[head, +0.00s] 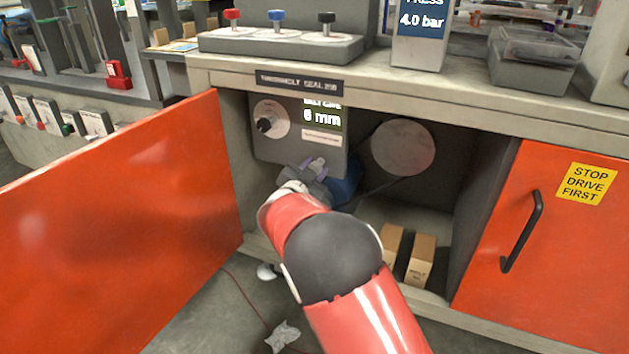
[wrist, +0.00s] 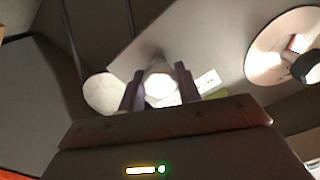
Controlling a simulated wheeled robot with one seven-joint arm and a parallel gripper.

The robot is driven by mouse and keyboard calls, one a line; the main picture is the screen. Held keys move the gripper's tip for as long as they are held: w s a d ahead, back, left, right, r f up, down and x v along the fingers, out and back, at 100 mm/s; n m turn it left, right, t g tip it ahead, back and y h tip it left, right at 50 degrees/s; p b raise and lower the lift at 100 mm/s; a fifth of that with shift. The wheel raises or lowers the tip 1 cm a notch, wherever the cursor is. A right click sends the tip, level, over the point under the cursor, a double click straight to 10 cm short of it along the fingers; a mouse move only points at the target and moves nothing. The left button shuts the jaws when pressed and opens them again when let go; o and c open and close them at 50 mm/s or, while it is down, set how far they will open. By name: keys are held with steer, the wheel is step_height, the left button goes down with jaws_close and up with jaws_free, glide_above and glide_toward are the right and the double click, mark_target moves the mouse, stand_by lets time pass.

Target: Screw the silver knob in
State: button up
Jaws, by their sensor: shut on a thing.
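My gripper (head: 315,168) reaches into the open cabinet, just below the lower edge of the grey control panel (head: 270,148). In the wrist view its two fingers (wrist: 159,90) are shut on a pale, brightly lit round knob (wrist: 160,80), one finger on each side. The knob is in front of the grey panel face, which also shows in the wrist view (wrist: 205,45). In the head view my gripper and arm hide most of the knob. Whether its thread sits in the panel, and how deep, cannot be seen.
A grey disc (head: 402,147) is behind, to the right. Cardboard boxes (head: 420,260) stand on the cabinet floor. An orange door (head: 120,220) stands open at left.

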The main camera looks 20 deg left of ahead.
steer(key=m+b, duration=0.3)
steer(key=b, duration=0.1)
steer(key=shift+d+f+m, duration=0.1)
steer(key=shift+f+m, duration=0.2)
steer(key=shift+m, duration=0.1)
steer(key=m+b, duration=0.2)
steer(key=shift+m+b, duration=0.35)
steer(key=shift+m, duration=0.05)
steer(key=m+b, duration=0.1)
steer(key=m, duration=0.2)
steer(key=shift+r, duration=0.15)
steer(key=shift+m, duration=1.5)
steer(key=o, duration=1)
steer(key=shift+c, duration=0.2)
steer(key=shift+s, duration=0.1)
steer(key=s, duration=0.7)
steer(key=shift+s+a, duration=0.35)
